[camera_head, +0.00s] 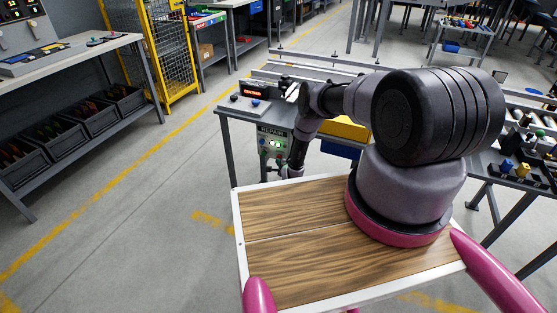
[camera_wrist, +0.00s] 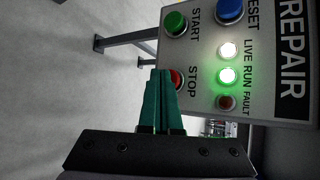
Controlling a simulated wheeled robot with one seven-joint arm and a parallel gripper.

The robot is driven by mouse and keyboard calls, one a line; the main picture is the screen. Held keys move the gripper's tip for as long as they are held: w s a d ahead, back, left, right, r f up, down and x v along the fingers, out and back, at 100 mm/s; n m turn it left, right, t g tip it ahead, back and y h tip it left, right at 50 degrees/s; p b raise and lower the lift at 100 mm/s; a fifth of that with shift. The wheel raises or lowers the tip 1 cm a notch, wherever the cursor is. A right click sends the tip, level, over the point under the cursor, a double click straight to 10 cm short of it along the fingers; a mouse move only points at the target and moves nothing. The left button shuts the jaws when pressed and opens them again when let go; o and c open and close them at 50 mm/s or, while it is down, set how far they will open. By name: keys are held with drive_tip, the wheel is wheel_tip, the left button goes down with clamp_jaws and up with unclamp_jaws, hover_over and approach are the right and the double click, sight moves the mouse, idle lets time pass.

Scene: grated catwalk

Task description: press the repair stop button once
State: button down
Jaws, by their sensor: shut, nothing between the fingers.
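The repair panel (camera_head: 272,131) is a grey box under the left end of the workbench. In the wrist view the panel (camera_wrist: 200,58) appears turned sideways, with the word REPAIR along its right side. The red stop button (camera_wrist: 178,77) is partly hidden behind my gripper's fingers. My gripper (camera_wrist: 163,73) is shut and empty, its teal fingertips overlapping the button's left part. I cannot tell whether they touch it. The green start button (camera_wrist: 175,23) and blue reset button (camera_wrist: 230,10) are above it. The live (camera_wrist: 228,50) and run (camera_wrist: 228,75) lamps are lit; the fault lamp (camera_wrist: 226,102) is dark.
A control box (camera_head: 248,103) with a red display stands on the workbench above the panel. A yellow bin (camera_head: 346,129) lies beyond my arm. A shelf bench (camera_head: 72,55) and yellow cage (camera_head: 150,50) stand left. The floor (camera_head: 150,200) between is clear.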

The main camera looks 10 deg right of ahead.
drive_tip(key=shift+w+d, duration=0.3)
drive_tip(key=shift+w, duration=0.1)
idle(0.4)
idle(0.4)
drive_tip(key=shift+s+a, duration=0.7)
drive_tip(key=shift+s, duration=0.3)
drive_tip(key=s+a, duration=0.1)
drive_tip(key=s, duration=0.1)
drive_tip(key=s+a, duration=0.2)
idle(0.7)
